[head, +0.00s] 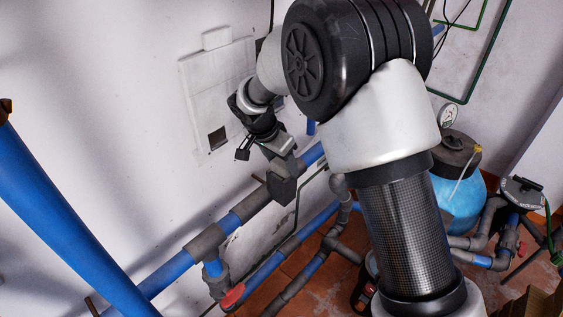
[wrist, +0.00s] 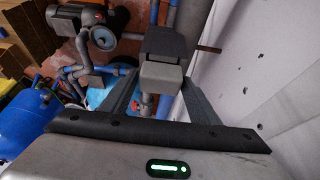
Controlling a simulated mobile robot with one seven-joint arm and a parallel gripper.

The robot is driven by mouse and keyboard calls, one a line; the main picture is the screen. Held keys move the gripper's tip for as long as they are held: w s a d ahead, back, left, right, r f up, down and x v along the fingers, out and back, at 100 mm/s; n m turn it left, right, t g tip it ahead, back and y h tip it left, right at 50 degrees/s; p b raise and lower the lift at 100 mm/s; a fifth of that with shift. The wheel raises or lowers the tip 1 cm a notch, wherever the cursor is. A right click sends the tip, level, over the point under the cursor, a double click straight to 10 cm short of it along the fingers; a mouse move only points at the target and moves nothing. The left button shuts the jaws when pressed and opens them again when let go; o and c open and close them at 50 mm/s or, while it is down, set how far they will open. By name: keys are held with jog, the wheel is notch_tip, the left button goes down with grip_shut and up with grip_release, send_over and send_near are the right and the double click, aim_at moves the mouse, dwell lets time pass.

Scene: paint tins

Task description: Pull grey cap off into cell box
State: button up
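A grey block with a paler grey near part (head: 280,145) sits at the pipe by the wall. I cannot tell for sure that it is the grey cap. It also shows in the wrist view as a dark block (wrist: 166,42) with the paler part in front. My gripper (head: 260,142) is beside it, against the white wall. In the wrist view its two fingers (wrist: 160,92) stand apart, one on each side of the pale part. They look open, and contact is unclear. I cannot make out a cell box in either view.
A blue pipe with grey joints (head: 205,240) runs along the wall (head: 110,80), with a red-handled valve (head: 232,297) below. A blue tank (head: 457,195) and more piping stand at right. Another large blue pipe (head: 55,215) crosses the left.

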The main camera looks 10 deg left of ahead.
jog(key=shift+c, duration=1.3)
jog(key=o, duration=0.9)
jog(key=shift+r, duration=0.1)
jog(key=v, duration=1.7)
jog(key=g+y+b, duration=0.1)
jog(key=g+b, duration=0.2)
send_over(279, 165)
notch_tip(279, 165, down, 4)
jog(key=f, duration=0.8)
jog(key=w+f, duration=0.1)
jog(key=f, duration=0.3)
jog(key=shift+w+d+b, duration=0.1)
jog(key=shift+d+b, duration=0.2)
